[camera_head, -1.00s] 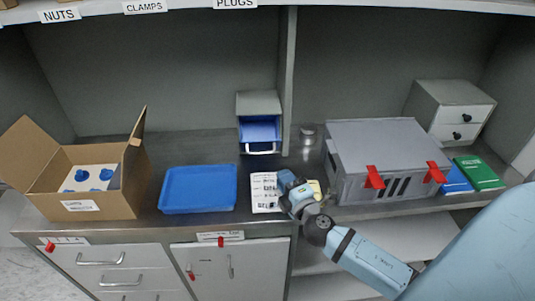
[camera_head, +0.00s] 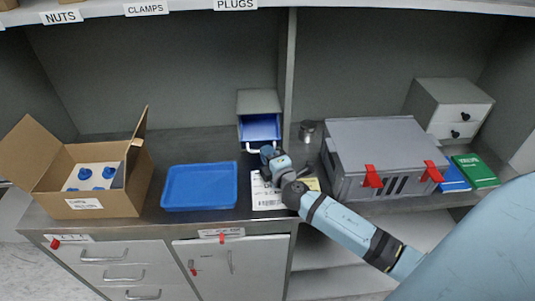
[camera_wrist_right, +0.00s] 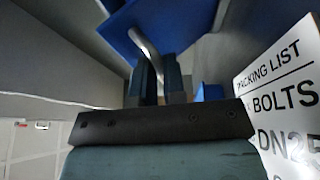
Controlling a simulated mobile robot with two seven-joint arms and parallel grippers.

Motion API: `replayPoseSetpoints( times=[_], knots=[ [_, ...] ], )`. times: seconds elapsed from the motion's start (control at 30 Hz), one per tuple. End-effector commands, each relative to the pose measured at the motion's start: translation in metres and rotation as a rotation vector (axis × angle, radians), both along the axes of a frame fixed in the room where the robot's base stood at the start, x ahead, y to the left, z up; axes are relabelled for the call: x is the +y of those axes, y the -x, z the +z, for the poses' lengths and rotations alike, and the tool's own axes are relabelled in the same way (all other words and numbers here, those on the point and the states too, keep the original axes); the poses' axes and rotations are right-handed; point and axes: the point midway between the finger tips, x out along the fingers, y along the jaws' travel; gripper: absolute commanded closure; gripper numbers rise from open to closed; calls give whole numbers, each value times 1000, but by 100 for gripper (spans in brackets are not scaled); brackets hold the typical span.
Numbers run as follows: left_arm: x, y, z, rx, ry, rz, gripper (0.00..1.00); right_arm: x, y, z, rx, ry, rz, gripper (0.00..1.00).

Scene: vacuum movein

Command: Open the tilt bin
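The tilt bin (camera_head: 259,103) is a grey box with a blue inner bin, standing on the back of the worktop left of the grey upright in the head view. Blue interior shows at its front, above a pale bar handle (camera_head: 250,149). My right gripper (camera_head: 267,154) is at the handle and hides its right part. In the right wrist view the handle (camera_wrist_right: 145,44) runs down between the narrowly spaced fingers (camera_wrist_right: 158,82). Whether they grip it I cannot tell. The blue bin (camera_wrist_right: 175,24) is just beyond them. My left gripper is not in view.
A packing list sheet (camera_head: 266,201) lies below my right gripper. A blue tray (camera_head: 199,187) and an open cardboard box (camera_head: 97,204) are to the left. A metal cup (camera_head: 307,131), a grey case (camera_head: 375,140) and a small drawer unit (camera_head: 449,104) are to the right.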

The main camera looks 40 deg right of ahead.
Motion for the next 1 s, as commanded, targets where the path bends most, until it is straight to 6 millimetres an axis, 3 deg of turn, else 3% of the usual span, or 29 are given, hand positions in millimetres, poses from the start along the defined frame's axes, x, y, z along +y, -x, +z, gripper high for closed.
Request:
replayPoseSetpoints(
  times=[0.2, 0.4, 0.6, 0.67, 1.0],
  knots=[
    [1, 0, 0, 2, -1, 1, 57, 0, 0, 0, 1, -1, 0, 100],
    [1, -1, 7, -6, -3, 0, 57, -5, -8, 15, -1, -3, 0, 100],
    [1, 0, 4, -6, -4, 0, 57, -5, -8, 14, -1, -3, 0, 100],
    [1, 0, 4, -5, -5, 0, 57, -5, -8, 14, -1, -2, 0, 80],
    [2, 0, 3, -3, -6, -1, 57, -4, -5, 12, 1, -1, 0, 79]
  ],
)
